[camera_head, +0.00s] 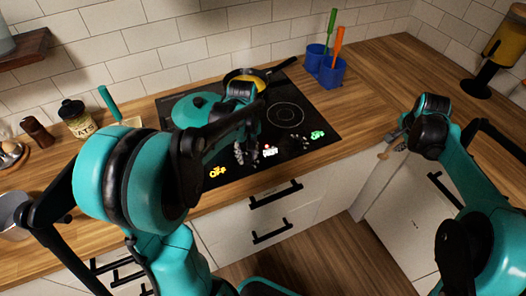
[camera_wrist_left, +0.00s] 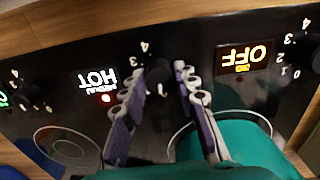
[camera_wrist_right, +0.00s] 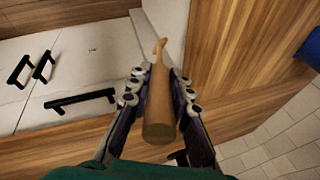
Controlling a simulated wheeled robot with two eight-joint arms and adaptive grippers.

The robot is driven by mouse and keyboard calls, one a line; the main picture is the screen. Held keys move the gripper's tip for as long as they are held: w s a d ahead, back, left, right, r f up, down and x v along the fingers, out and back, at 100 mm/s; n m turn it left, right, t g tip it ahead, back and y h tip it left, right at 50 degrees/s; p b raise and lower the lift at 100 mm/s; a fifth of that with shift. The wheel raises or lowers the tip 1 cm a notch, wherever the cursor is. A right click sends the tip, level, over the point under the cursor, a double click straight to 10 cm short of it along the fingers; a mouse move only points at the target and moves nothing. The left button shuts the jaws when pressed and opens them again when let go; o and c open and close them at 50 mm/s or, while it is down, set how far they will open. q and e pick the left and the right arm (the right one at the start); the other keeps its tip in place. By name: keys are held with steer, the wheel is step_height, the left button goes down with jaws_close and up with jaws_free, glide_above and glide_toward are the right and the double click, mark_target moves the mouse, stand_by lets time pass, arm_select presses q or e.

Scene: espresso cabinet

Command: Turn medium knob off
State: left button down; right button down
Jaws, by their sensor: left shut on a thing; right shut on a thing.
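The cooktop (camera_head: 318,152) has a front panel with displays and knobs. The medium display (camera_wrist_left: 98,86) reads HOT MEDIUM, with a red light beside it; it also shows in the head view (camera_head: 270,151). My left gripper (camera_wrist_left: 164,76) is at the dark knob (camera_wrist_left: 158,78) beside that display, its fingers on either side of the knob and shut on it. The knob's pointer is hard to make out. My right gripper (camera_wrist_right: 158,82) is shut on a wooden handle-like object (camera_wrist_right: 158,108), held at the counter's edge; in the head view that gripper (camera_head: 390,146) is far right of the cooktop.
Another display (camera_wrist_left: 245,57) reads OFF, and a green display (camera_head: 318,134) is at the panel's right. A teal pot (camera_head: 192,110) and a frying pan (camera_head: 262,76) stand on the cooktop. Blue utensil holders (camera_head: 331,72) stand behind.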

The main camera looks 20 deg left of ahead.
mark_target(247, 155)
arm_select(q)
steer(key=shift+n, duration=0.8)
steer(key=c, duration=1.2)
jaws_free()
steer(key=shift+o, duration=0.2)
step_height(247, 155, up, 12)
